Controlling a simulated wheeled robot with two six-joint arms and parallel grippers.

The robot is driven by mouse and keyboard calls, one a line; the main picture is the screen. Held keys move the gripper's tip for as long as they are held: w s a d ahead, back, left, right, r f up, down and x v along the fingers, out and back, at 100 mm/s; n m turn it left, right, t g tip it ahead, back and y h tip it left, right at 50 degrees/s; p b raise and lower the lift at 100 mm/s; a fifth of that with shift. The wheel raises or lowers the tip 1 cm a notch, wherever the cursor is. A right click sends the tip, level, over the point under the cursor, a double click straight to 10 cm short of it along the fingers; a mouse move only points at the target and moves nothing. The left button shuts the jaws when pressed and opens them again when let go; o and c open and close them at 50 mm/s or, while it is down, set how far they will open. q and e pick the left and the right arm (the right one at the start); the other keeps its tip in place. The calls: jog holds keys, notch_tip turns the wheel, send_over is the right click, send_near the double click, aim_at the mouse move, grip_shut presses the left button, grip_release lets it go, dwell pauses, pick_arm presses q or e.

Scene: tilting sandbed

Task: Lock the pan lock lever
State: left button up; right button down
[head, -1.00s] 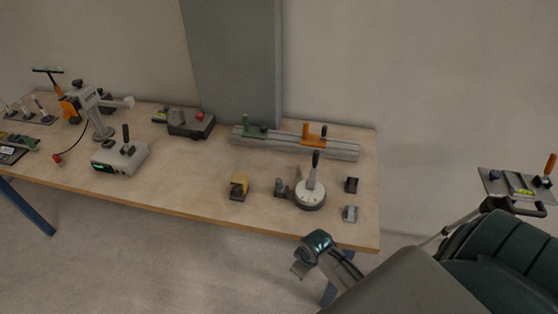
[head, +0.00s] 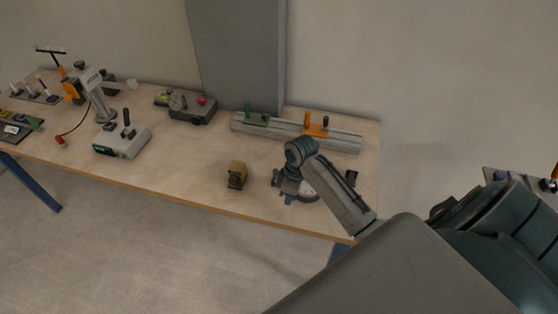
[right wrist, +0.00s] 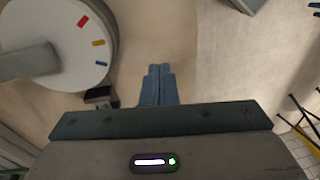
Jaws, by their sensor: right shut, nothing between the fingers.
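The round pale turntable (head: 309,191) stands near the table's front right; my right arm covers much of it. In the right wrist view its disc (right wrist: 62,35) fills the upper left, with red, yellow and blue marks and a grey bar (right wrist: 28,63) across it. A small dark and grey part (right wrist: 100,96) sits at the disc's rim, partly cut off by my gripper body; I cannot tell whether it is the pan lock lever. My right gripper (right wrist: 161,70) is shut and empty, beside the disc and apart from it. My left gripper is not in view.
A rail (head: 345,142) with green and orange clamps lies behind. A grey box (head: 122,141) is farther left. The table's middle is fairly clear.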

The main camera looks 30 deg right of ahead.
jog(key=w+d+r+n+g+y, duration=0.1)
jog(key=w+d+r+n+y, duration=0.3)
jog(key=w+d+r, duration=0.9)
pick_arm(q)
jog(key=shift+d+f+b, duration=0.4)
pick_arm(e)
jog(key=s+a+f, duration=0.2)
jog(key=a+f, duration=0.7)
jog(key=shift+s+a, duration=0.15)
jog(key=shift+s, duration=0.05)
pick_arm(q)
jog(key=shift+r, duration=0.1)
